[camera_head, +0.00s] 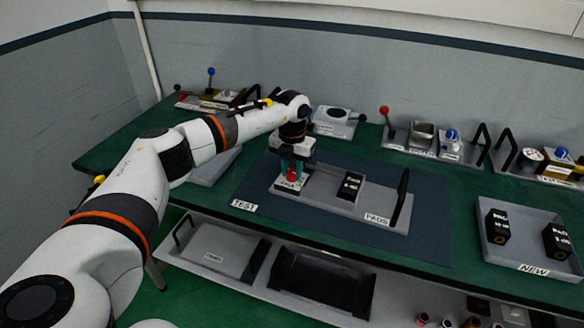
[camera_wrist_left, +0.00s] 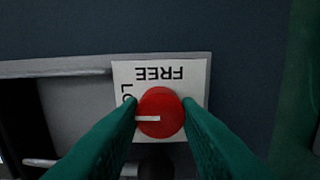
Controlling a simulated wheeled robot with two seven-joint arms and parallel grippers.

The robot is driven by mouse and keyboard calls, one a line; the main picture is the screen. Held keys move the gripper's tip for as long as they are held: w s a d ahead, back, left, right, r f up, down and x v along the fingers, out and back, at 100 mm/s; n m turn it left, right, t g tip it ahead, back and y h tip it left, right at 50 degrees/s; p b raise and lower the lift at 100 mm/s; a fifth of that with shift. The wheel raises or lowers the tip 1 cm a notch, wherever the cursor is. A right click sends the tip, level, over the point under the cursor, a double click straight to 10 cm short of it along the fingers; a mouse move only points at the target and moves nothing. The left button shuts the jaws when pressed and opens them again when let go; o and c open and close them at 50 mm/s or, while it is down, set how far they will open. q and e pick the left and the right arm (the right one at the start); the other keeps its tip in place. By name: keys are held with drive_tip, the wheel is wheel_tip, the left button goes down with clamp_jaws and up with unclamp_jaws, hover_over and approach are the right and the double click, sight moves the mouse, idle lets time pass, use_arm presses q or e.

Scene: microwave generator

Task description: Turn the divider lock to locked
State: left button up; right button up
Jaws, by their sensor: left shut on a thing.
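The divider lock is a red round knob (camera_wrist_left: 160,112) with a white pointer line, on a white label plate (camera_wrist_left: 190,75). In the left wrist view "FREE" reads upside down above the knob, and lettering starting "LO" is at its left, partly hidden by a finger. The pointer line points left, toward the "LO" side. My left gripper (camera_wrist_left: 162,115) is shut on the knob, one green finger on each side. In the head view my left gripper (camera_head: 291,168) points down at the red knob (camera_head: 292,175) on the grey tray's left end. My right gripper is not in view.
The grey tray (camera_head: 340,206) holds a black block (camera_head: 350,186) and has a black upright handle (camera_head: 401,198) at its right. Another tray (camera_head: 530,263) labelled NEW holds black blocks. Devices with levers stand along the back. A lower shelf holds more trays.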

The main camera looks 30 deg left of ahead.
sight(292, 173)
use_arm(q)
drive_tip(key=shift+n, duration=0.3)
drive_tip(key=o, duration=0.7)
drive_tip(key=shift+r, duration=0.1)
wheel_tip(292, 173, up, 12)
drive_tip(key=b, duration=0.2)
drive_tip(key=shift+b, duration=0.3)
